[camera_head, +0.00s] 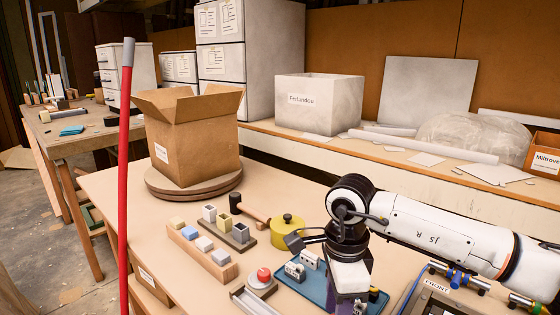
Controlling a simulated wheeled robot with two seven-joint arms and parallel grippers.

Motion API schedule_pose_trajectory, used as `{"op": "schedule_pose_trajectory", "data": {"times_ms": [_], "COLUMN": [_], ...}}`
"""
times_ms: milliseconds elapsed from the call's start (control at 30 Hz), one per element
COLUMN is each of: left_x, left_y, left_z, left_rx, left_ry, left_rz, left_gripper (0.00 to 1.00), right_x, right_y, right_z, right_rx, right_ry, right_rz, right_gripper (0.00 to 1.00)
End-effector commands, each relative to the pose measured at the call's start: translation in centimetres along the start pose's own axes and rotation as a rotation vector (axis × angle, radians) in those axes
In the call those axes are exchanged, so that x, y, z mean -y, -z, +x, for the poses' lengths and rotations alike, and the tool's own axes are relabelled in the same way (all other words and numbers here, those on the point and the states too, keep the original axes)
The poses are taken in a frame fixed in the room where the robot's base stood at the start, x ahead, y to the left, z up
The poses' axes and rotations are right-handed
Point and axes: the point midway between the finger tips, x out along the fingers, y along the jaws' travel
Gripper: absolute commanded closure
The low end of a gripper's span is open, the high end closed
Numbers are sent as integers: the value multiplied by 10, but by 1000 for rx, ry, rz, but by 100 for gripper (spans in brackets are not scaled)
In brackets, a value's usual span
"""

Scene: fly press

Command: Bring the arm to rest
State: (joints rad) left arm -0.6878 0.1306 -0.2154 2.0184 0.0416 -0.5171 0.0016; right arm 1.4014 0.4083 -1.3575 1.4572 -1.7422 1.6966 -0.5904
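My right arm comes in from the right, and its wrist bends down over the blue tray (317,287). My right gripper (350,300) points down at the bottom of the picture, above or at the tray's right part. Its fingertips are not clear, so I cannot tell whether it is open or shut or holds anything. My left gripper is not in view. A tall red rod (124,190) with a grey tip stands upright at the left, in front of the table. Its lower end is cut off by the picture's edge.
An open cardboard box (190,140) stands on a round turntable (165,193). A wooden block rack (200,255), a yellow round tin (287,232) and a red button (263,275) are left of my wrist. A white box (318,105) and an orange bin (543,155) line the back shelf.

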Motion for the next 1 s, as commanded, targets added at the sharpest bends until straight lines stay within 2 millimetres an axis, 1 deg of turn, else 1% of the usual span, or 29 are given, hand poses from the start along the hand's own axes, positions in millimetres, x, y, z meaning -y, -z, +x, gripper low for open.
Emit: {"op": "schedule_pose_trajectory", "data": {"times_ms": [67,167,500,567,600,633,700,1000], "left_x": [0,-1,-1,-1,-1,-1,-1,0], "left_y": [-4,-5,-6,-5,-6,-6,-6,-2], "left_z": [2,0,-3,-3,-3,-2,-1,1], "left_rx": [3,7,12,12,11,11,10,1], "left_ry": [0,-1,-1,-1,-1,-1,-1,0], "left_rz": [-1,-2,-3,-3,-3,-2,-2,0], "left_gripper": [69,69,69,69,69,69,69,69], "right_x": [1,1,1,1,0,0,-1,-1], "right_y": [0,0,-1,-1,0,0,0,0], "right_z": [-6,-21,-89,-101,-102,-89,-74,-14], "right_rx": [0,1,1,2,1,-1,-1,0], "right_ry": [4,4,7,6,2,-4,-3,-4], "right_rz": [-29,-26,-26,-26,-26,-26,-27,-25], "right_gripper": [58,58,58,58,58,58,58,58]}}
